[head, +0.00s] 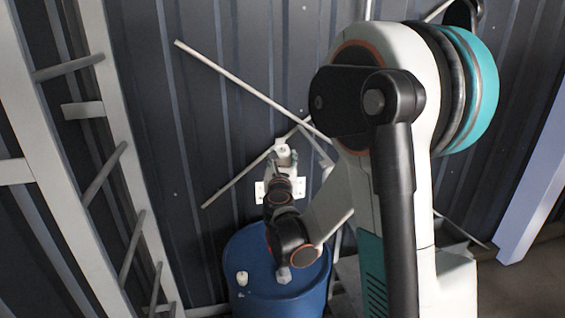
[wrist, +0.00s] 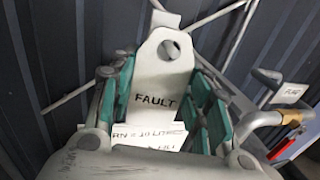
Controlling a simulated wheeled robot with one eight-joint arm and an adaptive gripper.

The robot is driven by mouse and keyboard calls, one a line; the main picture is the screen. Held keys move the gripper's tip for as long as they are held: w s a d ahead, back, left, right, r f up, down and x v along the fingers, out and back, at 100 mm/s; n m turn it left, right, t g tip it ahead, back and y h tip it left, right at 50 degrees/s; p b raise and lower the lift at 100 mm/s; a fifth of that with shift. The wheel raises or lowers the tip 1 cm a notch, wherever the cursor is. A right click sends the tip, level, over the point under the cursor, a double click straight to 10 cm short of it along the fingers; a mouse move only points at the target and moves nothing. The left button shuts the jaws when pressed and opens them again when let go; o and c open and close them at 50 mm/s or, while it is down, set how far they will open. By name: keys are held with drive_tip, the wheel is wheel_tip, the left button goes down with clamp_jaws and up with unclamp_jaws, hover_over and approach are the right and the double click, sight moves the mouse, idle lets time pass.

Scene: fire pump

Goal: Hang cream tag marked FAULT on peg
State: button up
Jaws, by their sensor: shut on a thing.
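The cream tag (wrist: 155,82) marked FAULT shows in the wrist view, upright between the green-padded fingers of my gripper (wrist: 166,74). It has a narrowed top with a round hole, and a dark grey patch shows in the hole. My gripper is shut on the tag. In the head view, my gripper (head: 284,153) is small and far off, in front of the dark wall and above the blue drum. I cannot make out the peg for certain in either view, nor whether the hole is around it.
A white placard (wrist: 148,134) with lettering about litres shows below the tag. The blue drum (head: 247,300) carries small pale objects. A pale ladder-like frame (head: 110,110) stands at left.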

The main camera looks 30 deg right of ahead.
idle(0.3)
drive_tip(key=o, duration=1)
drive_tip(key=shift+c, duration=0.2)
